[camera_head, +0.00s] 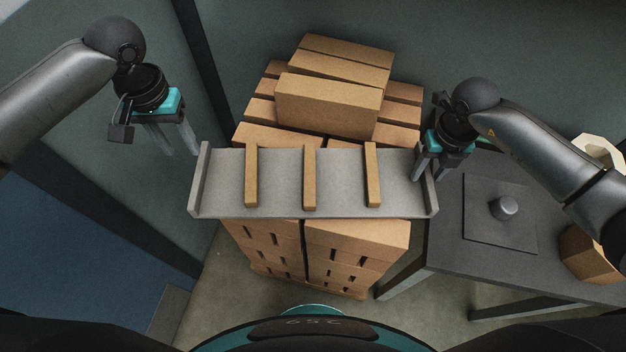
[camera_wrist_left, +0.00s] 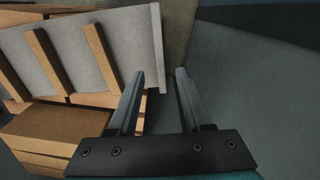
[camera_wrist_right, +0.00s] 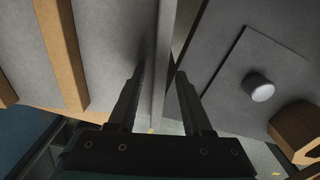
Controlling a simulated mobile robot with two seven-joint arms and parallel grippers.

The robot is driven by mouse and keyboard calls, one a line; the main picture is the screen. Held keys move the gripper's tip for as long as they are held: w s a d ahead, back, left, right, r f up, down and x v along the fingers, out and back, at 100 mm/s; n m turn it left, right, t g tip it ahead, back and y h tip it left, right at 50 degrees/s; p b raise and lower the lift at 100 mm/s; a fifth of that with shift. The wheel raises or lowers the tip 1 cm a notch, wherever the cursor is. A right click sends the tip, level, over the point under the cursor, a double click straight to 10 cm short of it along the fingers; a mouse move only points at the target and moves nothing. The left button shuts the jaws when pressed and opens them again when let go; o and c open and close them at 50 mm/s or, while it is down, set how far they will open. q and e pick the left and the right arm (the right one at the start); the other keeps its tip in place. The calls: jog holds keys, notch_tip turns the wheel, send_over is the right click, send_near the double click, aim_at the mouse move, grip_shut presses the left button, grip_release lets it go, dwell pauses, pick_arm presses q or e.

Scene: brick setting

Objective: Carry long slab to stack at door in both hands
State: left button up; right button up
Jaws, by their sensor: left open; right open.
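The long grey slab (camera_head: 280,180) has an upturned lip at each end and several wooden strips across its top. It lies level in front of the brick stack (camera_head: 320,235), overlapping its near part in the head view; what bears it is hidden. My left gripper (camera_head: 177,142) is open at the slab's left end. In the left wrist view the lip's end (camera_wrist_left: 160,70) shows between the fingertips (camera_wrist_left: 160,74). My right gripper (camera_head: 436,168) is open at the right end. In the right wrist view the lip (camera_wrist_right: 161,70) runs between its fingers (camera_wrist_right: 160,74). Contact cannot be told.
A dark table (camera_head: 460,220) with a square plate and round knob (camera_head: 504,207) stands close at right, with a brown block (camera_head: 590,255) on it. Loose-looking larger bricks (camera_head: 330,105) top the stack behind the slab. A blue panel (camera_head: 75,265) lies at left.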

jog(key=shift+r, duration=0.2)
pick_arm(q)
notch_tip(320, 180, up, 2)
pick_arm(e)
notch_tip(320, 180, up, 12)
jog(key=shift+f, duration=0.15)
pick_arm(q)
jog(key=shift+s, duration=0.1)
pick_arm(e)
jog(key=shift+s+f, duration=0.1)
dwell(0.5)
